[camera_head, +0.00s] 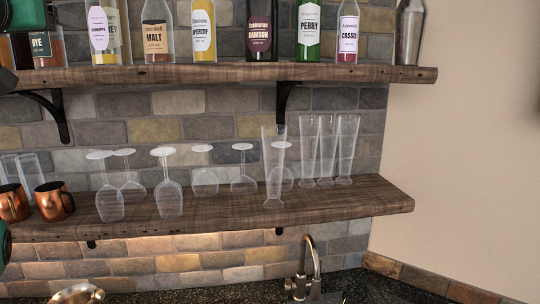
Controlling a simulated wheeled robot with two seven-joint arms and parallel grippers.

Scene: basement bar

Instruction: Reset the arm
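The task names no object, only my arm. Dark green and black parts, which look like pieces of my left arm, show at the upper left corner and at the left edge lower down. No gripper fingers can be made out there, so my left gripper is not visible. My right arm and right gripper do not show in the head view.
An upper wooden shelf (220,74) holds bottles and a metal shaker (409,33). A lower shelf (330,205) holds upside-down stemmed glasses (168,197), tall glasses (347,148) and copper mugs (54,202). Below is a dark counter with a faucet (311,262).

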